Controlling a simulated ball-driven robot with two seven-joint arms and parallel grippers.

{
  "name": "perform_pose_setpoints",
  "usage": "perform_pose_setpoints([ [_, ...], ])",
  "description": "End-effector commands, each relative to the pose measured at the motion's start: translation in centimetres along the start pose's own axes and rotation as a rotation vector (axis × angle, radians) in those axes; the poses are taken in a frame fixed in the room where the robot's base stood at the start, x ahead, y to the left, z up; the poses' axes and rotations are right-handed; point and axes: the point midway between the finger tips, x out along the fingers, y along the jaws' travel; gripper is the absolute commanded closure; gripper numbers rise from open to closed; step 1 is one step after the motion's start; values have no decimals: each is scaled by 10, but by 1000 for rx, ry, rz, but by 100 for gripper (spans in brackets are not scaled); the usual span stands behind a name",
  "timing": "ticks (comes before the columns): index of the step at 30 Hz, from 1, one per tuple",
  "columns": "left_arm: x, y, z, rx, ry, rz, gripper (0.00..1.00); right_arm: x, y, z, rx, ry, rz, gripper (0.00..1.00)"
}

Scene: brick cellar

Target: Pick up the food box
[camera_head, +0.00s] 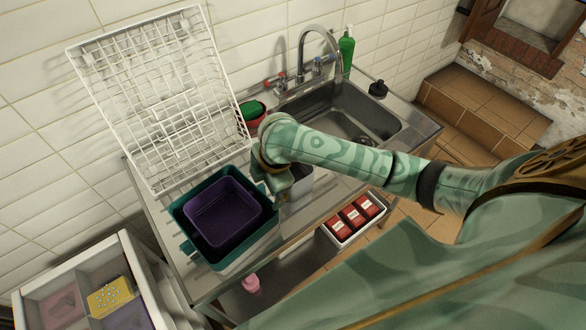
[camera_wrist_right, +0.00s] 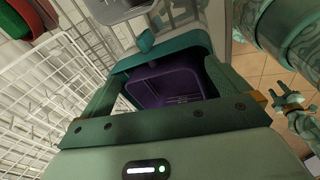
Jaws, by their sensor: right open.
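A teal-rimmed box (camera_head: 186,217) with pale lower walls stands on the steel counter, with a dark purple open tub (camera_head: 225,212) nested in it. I cannot tell which of them is the food box. My right gripper (camera_head: 277,180) is at the right side of the teal-rimmed box. In the wrist view my right gripper (camera_wrist_right: 166,66) is open. The purple tub (camera_wrist_right: 165,88) and the teal rim (camera_wrist_right: 190,37) show beyond and between its fingers; contact cannot be told. A pale green pronged part at the wrist view's right edge may be my left gripper (camera_wrist_right: 292,104).
A white wire rack (camera_head: 150,95) leans against the wall behind the box. A steel sink (camera_head: 345,115) lies to the right, with a green bottle (camera_head: 346,50) behind it. A tray of red packs (camera_head: 353,218) is below the counter. An open drawer (camera_head: 85,290) is at lower left.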

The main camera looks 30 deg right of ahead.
Motion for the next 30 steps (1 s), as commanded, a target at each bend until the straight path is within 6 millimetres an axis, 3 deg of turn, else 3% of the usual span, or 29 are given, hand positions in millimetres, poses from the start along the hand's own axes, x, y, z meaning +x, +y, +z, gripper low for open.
perform_pose_setpoints([
  [1,-1,0,0,0,0,0,57,-9,18,17,-38,-36,-33,0],
  [6,-2,1,-1,0,2,1,57,-44,56,69,-95,-108,-178,0],
  [11,-1,2,-3,0,5,3,57,-65,69,94,-91,-120,-241,0],
  [14,4,4,-3,0,6,5,57,-56,67,99,-90,-119,-253,0],
  [24,30,6,0,1,3,7,57,22,48,107,-89,-116,-253,0],
  [30,34,6,1,1,2,7,57,38,44,110,-89,-117,-249,0],
])
